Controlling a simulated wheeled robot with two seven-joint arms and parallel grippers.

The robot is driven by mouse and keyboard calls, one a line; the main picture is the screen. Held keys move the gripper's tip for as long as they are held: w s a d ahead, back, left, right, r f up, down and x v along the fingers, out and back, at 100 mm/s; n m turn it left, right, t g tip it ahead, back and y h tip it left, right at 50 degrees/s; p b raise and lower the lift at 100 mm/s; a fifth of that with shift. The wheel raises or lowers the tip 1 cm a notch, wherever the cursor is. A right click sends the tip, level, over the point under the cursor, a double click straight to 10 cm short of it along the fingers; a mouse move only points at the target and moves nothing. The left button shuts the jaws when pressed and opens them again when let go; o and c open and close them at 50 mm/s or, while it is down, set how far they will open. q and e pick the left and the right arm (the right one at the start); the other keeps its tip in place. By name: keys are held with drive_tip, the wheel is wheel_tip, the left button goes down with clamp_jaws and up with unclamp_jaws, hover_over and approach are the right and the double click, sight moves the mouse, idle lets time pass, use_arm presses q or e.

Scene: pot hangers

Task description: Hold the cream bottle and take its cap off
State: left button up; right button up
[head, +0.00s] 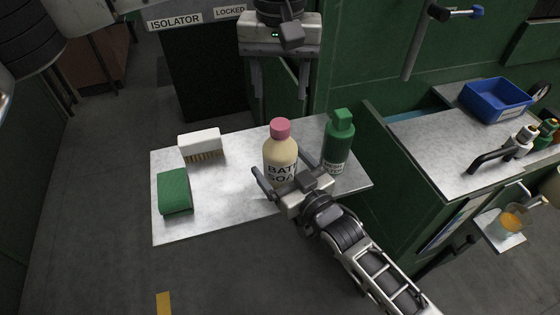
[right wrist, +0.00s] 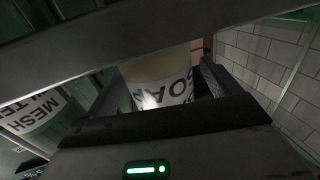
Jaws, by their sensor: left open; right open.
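The cream bottle (head: 281,152) with a pink cap (head: 280,128) stands upright on the grey counter (head: 235,195). My right gripper (head: 293,178) is open at the bottle's lower front. In the right wrist view the bottle (right wrist: 160,85) shows between the fingers; whether they touch it I cannot tell. My left gripper (head: 281,80) is open and empty, pointing down above and behind the bottle, apart from the cap.
A white brush (head: 200,144) and a green sponge (head: 174,191) lie at the left. The counter's front left is clear.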

sight(280, 124)
drive_tip(key=shift+x, duration=0.9)
clamp_jaws()
use_arm(q)
drive_tip(key=m, duration=0.4)
drive_tip(key=shift+f, duration=4)
drive_tip(key=c, duration=1)
drive_tip(key=shift+c, duration=0.2)
